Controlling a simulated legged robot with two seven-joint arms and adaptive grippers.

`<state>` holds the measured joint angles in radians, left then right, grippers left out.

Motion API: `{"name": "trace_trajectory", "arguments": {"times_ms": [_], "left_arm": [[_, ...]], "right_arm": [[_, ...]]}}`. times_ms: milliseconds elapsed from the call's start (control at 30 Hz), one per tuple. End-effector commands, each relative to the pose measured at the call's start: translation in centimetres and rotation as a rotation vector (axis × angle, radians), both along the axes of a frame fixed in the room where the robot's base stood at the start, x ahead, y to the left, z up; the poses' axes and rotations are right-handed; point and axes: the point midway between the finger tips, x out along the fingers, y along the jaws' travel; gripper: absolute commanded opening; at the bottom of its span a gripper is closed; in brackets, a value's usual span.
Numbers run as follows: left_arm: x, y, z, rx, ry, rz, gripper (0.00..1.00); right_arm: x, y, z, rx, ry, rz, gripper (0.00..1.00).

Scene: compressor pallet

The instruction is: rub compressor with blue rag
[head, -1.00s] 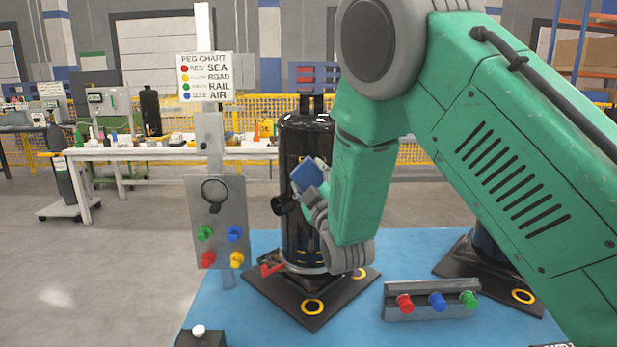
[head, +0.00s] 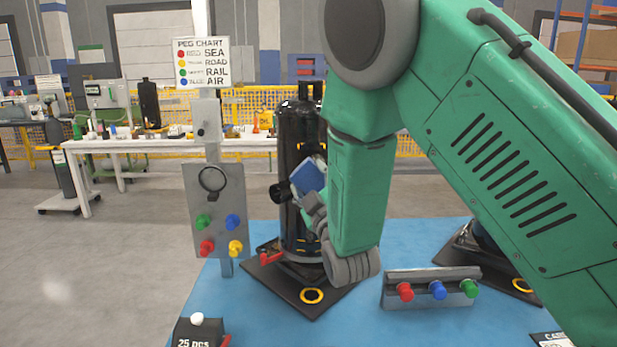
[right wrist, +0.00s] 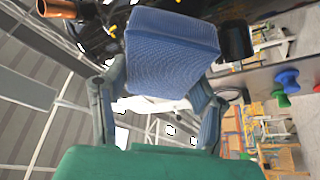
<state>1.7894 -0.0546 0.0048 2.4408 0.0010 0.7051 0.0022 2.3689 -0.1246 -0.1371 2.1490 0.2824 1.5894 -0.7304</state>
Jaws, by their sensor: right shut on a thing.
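The black compressor (head: 300,120) stands upright on a dark base plate on the blue surface. My right gripper (head: 316,195) is at the compressor's right front side, partly hidden by my green arm. It is shut on the blue rag (head: 309,175), which looks like a folded block against or very near the compressor; I cannot tell if they touch. In the right wrist view the blue rag (right wrist: 170,52) sits between the fingers of the right gripper (right wrist: 158,95), with dark compressor parts (right wrist: 100,30) behind it. My left gripper is not in view.
A panel with colored pegs (head: 218,215) and a peg chart (head: 202,63) stand left of the compressor. A peg rack (head: 432,289) lies to the right. A black counter box (head: 198,332) is at the front left. A white workbench (head: 150,148) stands behind.

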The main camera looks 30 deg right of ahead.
Motion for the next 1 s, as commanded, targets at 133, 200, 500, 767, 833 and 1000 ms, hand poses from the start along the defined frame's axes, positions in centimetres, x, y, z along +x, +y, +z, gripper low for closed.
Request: {"name": "trace_trajectory", "arguments": {"times_ms": [133,200,500,767,833,1000], "left_arm": [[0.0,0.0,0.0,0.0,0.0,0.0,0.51],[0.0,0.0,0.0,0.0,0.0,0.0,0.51],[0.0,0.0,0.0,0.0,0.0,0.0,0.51],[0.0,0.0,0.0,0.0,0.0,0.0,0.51],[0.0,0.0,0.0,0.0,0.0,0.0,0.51],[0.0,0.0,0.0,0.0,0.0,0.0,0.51]], "right_arm": [[-1.2,0.8,0.0,0.0,0.001,0.001,0.25],[-1.5,1.0,0.0,0.0,0.0,0.001,0.25],[-1.7,1.1,0.0,0.001,0.0,0.0,0.25],[-2.6,1.7,0.0,0.0,-0.001,0.001,0.25],[-3.2,2.0,0.0,-0.001,0.001,0.002,0.25],[-4.2,2.6,0.0,-0.001,0.0,0.0,0.25]]}}
